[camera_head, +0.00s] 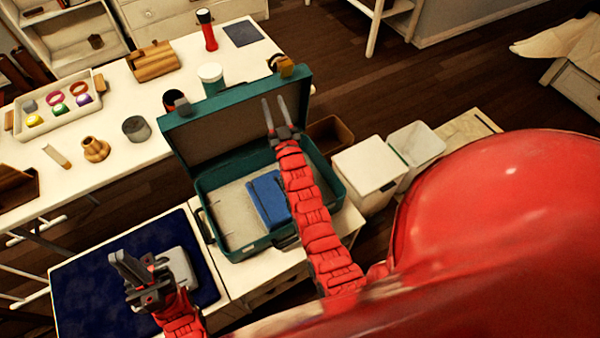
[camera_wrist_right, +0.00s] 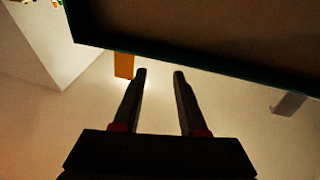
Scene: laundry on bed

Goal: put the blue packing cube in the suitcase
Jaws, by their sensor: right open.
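The blue packing cube (camera_head: 268,200) lies inside the open teal suitcase (camera_head: 205,215), on the right part of its base; my right arm partly covers it. The suitcase lid (camera_head: 225,130) stands raised at the back. My right gripper (camera_head: 275,112) is above the suitcase in front of the lid, open and empty, past the cube. In the right wrist view its spread fingers (camera_wrist_right: 159,75) have nothing between them, and the lid's dark edge (camera_wrist_right: 150,50) is close. My left gripper (camera_head: 128,268) is over a dark blue mat (camera_head: 85,290); its jaws are unclear.
A light grey object (camera_head: 180,268) lies on the mat beside my left gripper. A white table (camera_head: 110,165) behind holds a tray (camera_head: 60,105), cups and a red bottle (camera_head: 207,30). White bins (camera_head: 368,172) stand right of the suitcase.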

